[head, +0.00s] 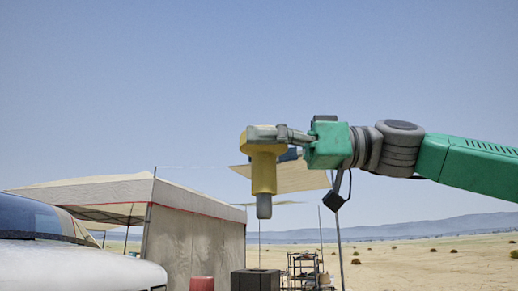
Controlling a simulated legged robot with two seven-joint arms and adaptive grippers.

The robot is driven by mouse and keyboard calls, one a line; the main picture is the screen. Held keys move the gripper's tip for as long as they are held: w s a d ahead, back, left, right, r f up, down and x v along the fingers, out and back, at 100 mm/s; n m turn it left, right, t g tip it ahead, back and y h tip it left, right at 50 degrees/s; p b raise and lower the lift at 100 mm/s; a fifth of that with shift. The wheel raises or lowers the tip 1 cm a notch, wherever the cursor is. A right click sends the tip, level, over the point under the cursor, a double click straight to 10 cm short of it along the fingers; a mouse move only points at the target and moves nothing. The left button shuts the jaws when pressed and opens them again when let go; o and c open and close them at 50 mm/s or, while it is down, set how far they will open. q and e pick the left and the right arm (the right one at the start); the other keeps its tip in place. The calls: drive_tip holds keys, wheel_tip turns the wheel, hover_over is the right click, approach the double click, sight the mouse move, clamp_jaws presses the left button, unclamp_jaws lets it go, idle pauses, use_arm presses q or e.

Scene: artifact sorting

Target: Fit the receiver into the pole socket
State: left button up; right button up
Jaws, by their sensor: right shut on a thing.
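My right gripper (266,134) comes in from the right on a green and grey arm. It is shut on the upper part of the receiver (263,172). The receiver has a yellow body, wide at the top, and a narrow grey lower end. It hangs upright in the air with the grey end down. I cannot clearly make out the pole socket. A dark grey block (255,281) shows below the receiver at the bottom edge, with a clear gap between them. Its lower part is cut off. My left gripper is not in view.
A beige tent (195,240) and a white vehicle (70,268) stand at the left. A red container (202,284) is left of the block. A loaded shelf rack (304,270) and a thin pole (339,250) are to its right. Open sand lies at the right.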

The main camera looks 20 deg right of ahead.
sight(256, 195)
drive_tip(key=shift+a+f+b, duration=0.15)
drive_tip(key=shift+f+b, duration=1.85)
drive_tip(key=shift+f, duration=0.55)
drive_tip(key=shift+a, duration=0.75)
drive_tip(key=shift+d, duration=0.4)
drive_tip(key=shift+a, duration=0.35)
drive_tip(key=shift+d, duration=0.25)
drive_tip(key=shift+d, duration=0.3)
